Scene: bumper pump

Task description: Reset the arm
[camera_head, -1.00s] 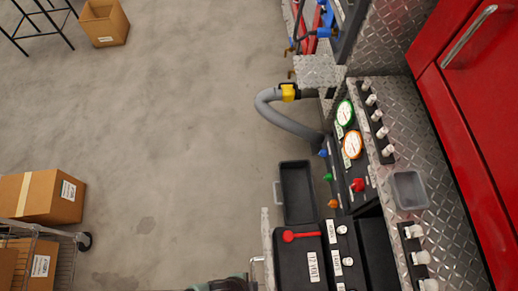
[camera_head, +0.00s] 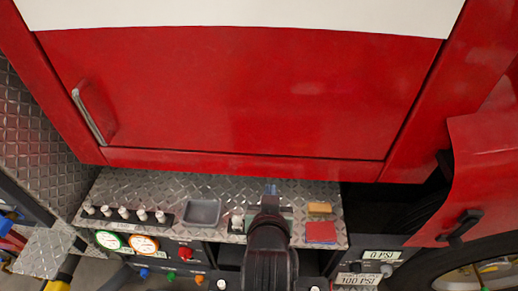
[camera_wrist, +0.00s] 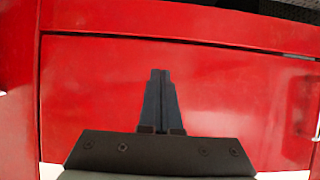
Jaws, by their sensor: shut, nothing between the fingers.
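My gripper (camera_head: 271,189) is at the lower middle of the head view, over the diamond-plate bumper top (camera_head: 130,186), pointing toward the red truck panel (camera_head: 240,95). In the wrist view my gripper (camera_wrist: 160,75) has its two dark fingers together with nothing between them, in front of the red panel (camera_wrist: 90,90). My arm hides part of the bumper behind it. I cannot tell the exact gap between fingertips and panel.
A grey tray (camera_head: 203,212), a row of white-capped switches (camera_head: 124,213), a yellow sponge (camera_head: 319,208) and a red cloth-like square (camera_head: 321,232) lie on the bumper top. Gauges (camera_head: 143,244) sit on its front. A panel handle (camera_head: 88,115) projects at left; a wheel (camera_head: 480,270) is at lower right.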

